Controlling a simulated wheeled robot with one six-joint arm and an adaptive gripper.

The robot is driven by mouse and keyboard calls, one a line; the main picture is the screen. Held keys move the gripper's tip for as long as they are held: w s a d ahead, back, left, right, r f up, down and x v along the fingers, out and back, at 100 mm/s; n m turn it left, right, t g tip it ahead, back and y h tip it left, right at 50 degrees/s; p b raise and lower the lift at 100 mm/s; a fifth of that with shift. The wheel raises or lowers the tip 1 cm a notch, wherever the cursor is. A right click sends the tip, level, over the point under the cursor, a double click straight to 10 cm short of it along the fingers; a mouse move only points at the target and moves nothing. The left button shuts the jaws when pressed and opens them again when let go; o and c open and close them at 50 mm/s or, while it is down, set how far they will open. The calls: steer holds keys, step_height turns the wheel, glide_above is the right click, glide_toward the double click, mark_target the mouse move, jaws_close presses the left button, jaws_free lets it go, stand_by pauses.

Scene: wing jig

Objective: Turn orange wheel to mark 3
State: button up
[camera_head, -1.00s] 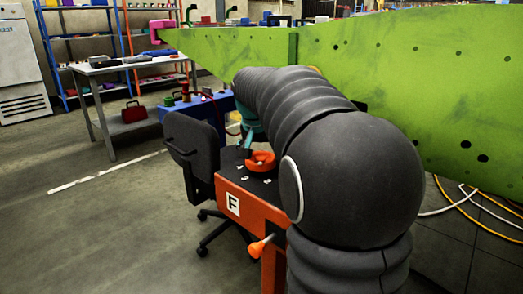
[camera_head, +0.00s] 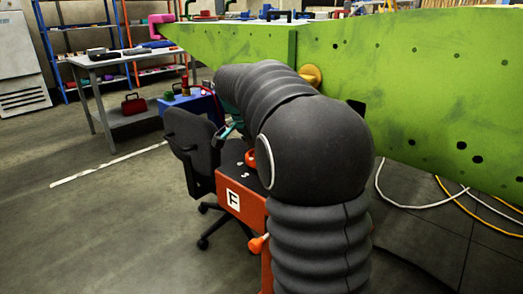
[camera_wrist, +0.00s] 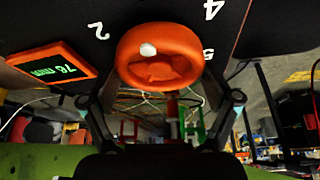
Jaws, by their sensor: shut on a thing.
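The orange wheel (camera_wrist: 160,62) is near the top middle of the wrist view, with a white spot (camera_wrist: 148,49) on its rim. In the head view the wheel (camera_head: 252,157) sits on top of the orange stand (camera_head: 251,210) marked F, partly hidden by my arm.
A small display (camera_wrist: 52,68) with green characters is left of the wheel. In the head view, a black office chair (camera_head: 193,140) stands close to the stand's left. The green wing (camera_head: 420,90) runs behind my arm. Cables lie on the right floor; the left floor is open.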

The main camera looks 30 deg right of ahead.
steer(key=shift+f, duration=0.1)
stand_by(0.4)
steer(key=o, duration=0.9)
steer(key=shift+a, duration=0.1)
steer(key=shift+r, duration=0.3)
steer(key=v, duration=1.1)
steer(key=shift+r, duration=0.25)
